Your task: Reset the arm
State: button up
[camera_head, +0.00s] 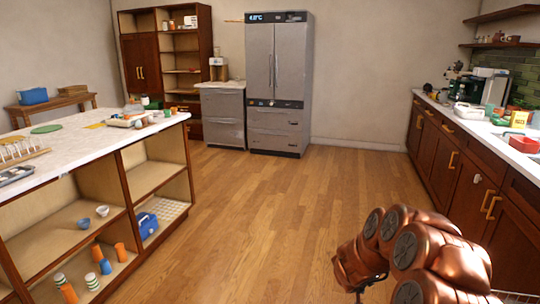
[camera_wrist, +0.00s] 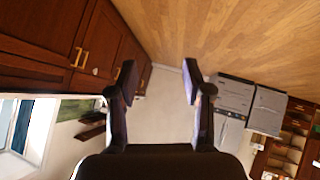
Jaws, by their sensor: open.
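My copper-coloured arm (camera_head: 415,245) is folded at the lower right of the head view, its end part low and near the picture's bottom edge. In the wrist view my gripper (camera_wrist: 158,82) shows two dark fingers spread wide apart with nothing between them. Past the fingers are a pale wall and the floor, and the wrist picture looks upside down. In the head view the fingers are hardly visible.
A white-topped island (camera_head: 75,147) with open shelves stands at the left. Wooden cabinets (camera_head: 462,150) with a cluttered counter run along the right, close to my arm. A grey fridge (camera_head: 277,85) stands at the back. The wooden floor (camera_head: 260,215) between is clear.

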jog(key=s+a+r+n+y, duration=0.2)
jog(key=a+r+y, duration=0.3)
jog(key=a, duration=0.5)
jog(key=s+a+r+n+y, duration=0.1)
jog(key=s+a+r+y, duration=0.15)
jog(key=a+r, duration=0.55)
jog(key=s+a+r+n+g+y, duration=0.1)
jog(key=s+a+r+g+y, duration=0.15)
jog(key=s+a, duration=0.5)
jog(key=s+d+r+g+h, duration=0.1)
jog(key=s+d+g, duration=0.15)
jog(key=s, duration=0.95)
jog(key=s+d+g+h, duration=0.2)
jog(key=s+d, duration=0.2)
jog(key=s, duration=0.8)
jog(key=s+d+r+g+h, duration=0.1)
jog(key=s+d+g, duration=0.25)
jog(key=s, duration=0.85)
notch_tip(320, 180, up, 14)
jog(key=t+p, duration=0.1)
jog(key=p, duration=1.1)
jog(key=shift+w+d+f+m+p, duration=0.25)
jog(key=shift+w+m+p, duration=0.05)
jog(key=shift+m+p, duration=0.1)
jog(key=shift+c, duration=0.3)
